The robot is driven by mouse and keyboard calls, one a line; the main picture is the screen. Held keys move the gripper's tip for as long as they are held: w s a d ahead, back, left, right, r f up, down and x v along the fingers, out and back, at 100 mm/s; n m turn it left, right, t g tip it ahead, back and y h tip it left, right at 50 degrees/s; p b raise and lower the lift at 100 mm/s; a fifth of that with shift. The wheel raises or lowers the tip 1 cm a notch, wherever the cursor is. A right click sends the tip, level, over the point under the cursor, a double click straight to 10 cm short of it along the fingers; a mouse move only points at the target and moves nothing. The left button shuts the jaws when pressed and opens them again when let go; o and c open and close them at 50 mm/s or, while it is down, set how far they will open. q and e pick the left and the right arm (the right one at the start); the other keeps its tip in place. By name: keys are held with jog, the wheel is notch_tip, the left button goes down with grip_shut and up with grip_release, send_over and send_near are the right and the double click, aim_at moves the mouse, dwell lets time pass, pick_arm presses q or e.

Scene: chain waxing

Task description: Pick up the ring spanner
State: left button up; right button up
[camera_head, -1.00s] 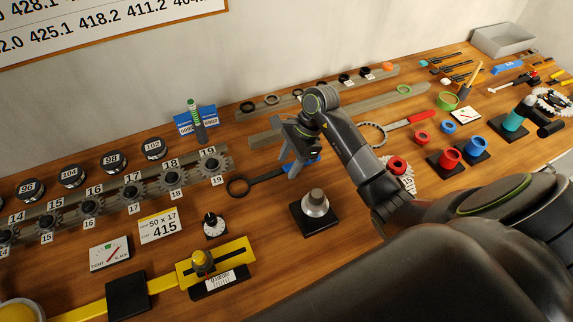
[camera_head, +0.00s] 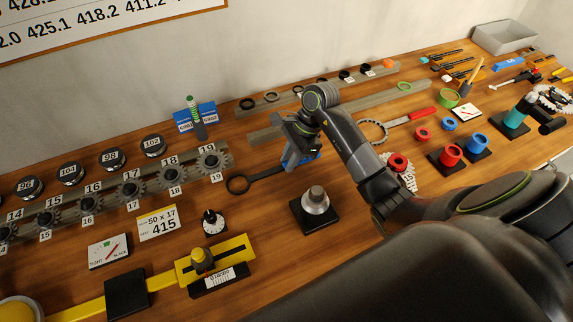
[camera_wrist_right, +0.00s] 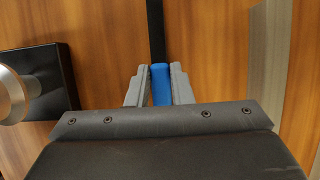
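The ring spanner (camera_head: 238,184) has a dark ring and shaft and a blue handle, and lies on the wooden bench. Its ring end points left in the head view. My right gripper (camera_head: 289,164) is down over the handle end. In the right wrist view my right gripper (camera_wrist_right: 160,75) has one grey finger on each side of the blue handle (camera_wrist_right: 161,85), both close against it with hardly any gap. The ring end is outside the wrist view. My left gripper is not in view.
A silver post on a black base (camera_head: 315,202) stands just in front of my right gripper. Grey rails (camera_head: 265,134) lie behind it. A red-handled tool (camera_head: 408,117) and red and blue cups (camera_head: 474,148) lie to the right. A yellow gauge (camera_head: 235,255) is at front left.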

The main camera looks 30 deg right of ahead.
grip_shut()
